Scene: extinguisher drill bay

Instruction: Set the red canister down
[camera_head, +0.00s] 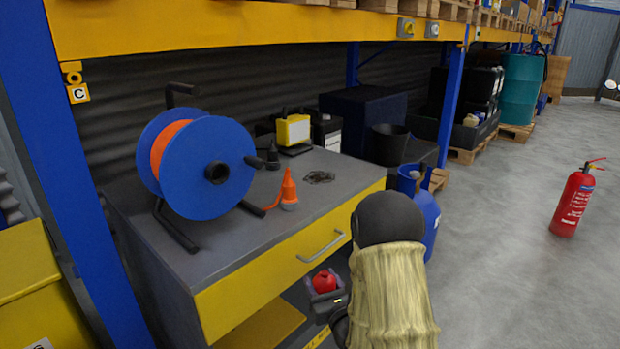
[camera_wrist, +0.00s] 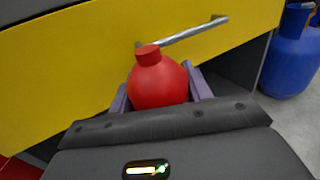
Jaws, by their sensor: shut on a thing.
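The red canister (camera_wrist: 158,84), round with a short neck and cap, is between the two fingers of my gripper (camera_wrist: 160,94) in the wrist view. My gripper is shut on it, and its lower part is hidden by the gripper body. In the head view the canister (camera_head: 324,280) shows small in my gripper (camera_head: 325,289), in front of the yellow drawer front of the workbench (camera_head: 270,240) and below the bench top. The canister looks roughly upright. I cannot tell whether it touches the drawer front or handle (camera_wrist: 190,33).
The grey bench top holds a blue cable reel (camera_head: 208,165), an orange cone-shaped item (camera_head: 288,188) and a yellow work light (camera_head: 293,130). A blue gas cylinder (camera_head: 428,215) stands right of the bench. A red fire extinguisher (camera_head: 572,203) stands on open floor at right.

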